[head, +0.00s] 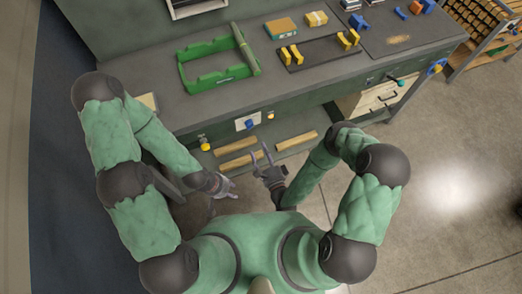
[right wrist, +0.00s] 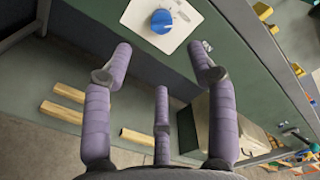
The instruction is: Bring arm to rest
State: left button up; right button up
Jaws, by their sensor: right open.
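My right gripper (head: 260,153) is in front of the workbench, over the lower shelf area, with its fingers apart and nothing between them. In the right wrist view its purple fingers (right wrist: 161,62) are spread and empty, pointing toward the bench front. My left gripper (head: 232,189) is lower and to the left, close in front of my body. I see nothing in it, but its fingers are too small to tell open from shut. Both arms are bent, with both hands low and apart from the bench top.
The grey workbench (head: 160,60) bears a green frame (head: 197,85) and a black tray (head: 318,53) with yellow pieces. A white panel with a blue knob (right wrist: 161,21) is on its front. Wooden bars (head: 237,145) lie below. Floor at right (head: 450,210) is clear.

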dwell(0.3)
jog(key=d+f+n+g+h, duration=0.1)
jog(key=d+f+n+g, duration=0.2)
jog(key=f+n+g, duration=0.5)
jog(key=s+d+r+n+g, duration=0.1)
jog(key=s+r+n+g, duration=0.1)
jog(key=s+n+g, duration=0.2)
jog(key=s+d+r+n+g, duration=0.2)
jog(key=s+n+g, duration=0.2)
jog(key=s, duration=0.5)
jog(key=shift+s+d+g+h+b, duration=0.15)
jog(key=shift+s+g+h+b, duration=0.15)
jog(key=shift+g+b, duration=0.1)
